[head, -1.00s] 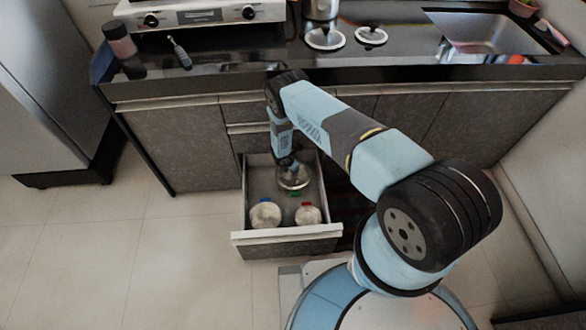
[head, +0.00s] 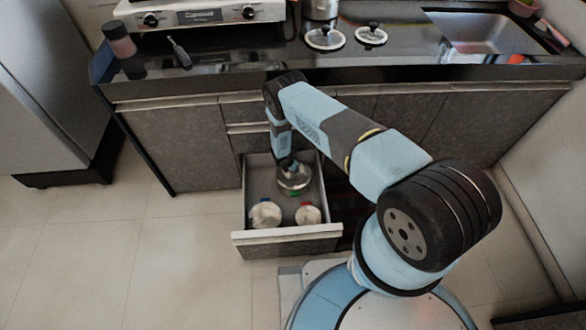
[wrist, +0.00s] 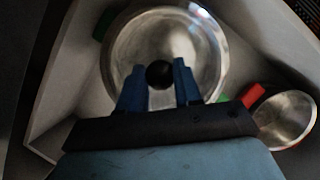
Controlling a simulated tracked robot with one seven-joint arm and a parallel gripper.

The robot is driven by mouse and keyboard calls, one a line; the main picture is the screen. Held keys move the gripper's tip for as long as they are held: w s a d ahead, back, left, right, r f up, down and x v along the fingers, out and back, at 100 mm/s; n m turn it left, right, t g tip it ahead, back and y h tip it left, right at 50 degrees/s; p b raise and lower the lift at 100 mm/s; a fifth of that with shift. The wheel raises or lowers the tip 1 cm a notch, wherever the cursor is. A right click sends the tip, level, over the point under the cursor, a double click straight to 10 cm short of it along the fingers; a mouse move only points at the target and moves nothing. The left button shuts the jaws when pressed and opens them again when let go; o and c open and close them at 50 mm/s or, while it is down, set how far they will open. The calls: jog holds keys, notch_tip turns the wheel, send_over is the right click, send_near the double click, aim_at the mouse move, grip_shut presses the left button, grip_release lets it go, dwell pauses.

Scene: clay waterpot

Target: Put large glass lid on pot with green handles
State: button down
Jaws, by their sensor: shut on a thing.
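My gripper (head: 288,163) points down into the open drawer. In the wrist view its blue fingers (wrist: 158,88) are either side of a black knob (wrist: 159,74) and shut on it. The knob belongs to a round clear glass lid (head: 299,182), which also shows large in the wrist view (wrist: 122,42). The lid covers the pot with green handles; one green handle (head: 295,194) shows in the head view, and green parts (wrist: 103,23) stick out on both sides in the wrist view. I cannot tell whether the lid rests on the rim or hovers just above.
The drawer (head: 287,239) also holds a pot with a blue handle (head: 264,216) and one with a red handle (head: 308,215). Two lids with black knobs (head: 325,39) (head: 371,36) lie on the counter, by a stove (head: 200,14) and sink (head: 485,32). Floor at left is clear.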

jog(key=c, duration=0.7)
grip_release()
jog(key=v, duration=1.3)
jog(key=shift+s+a+r, duration=0.1)
jog(key=shift+r, duration=0.25)
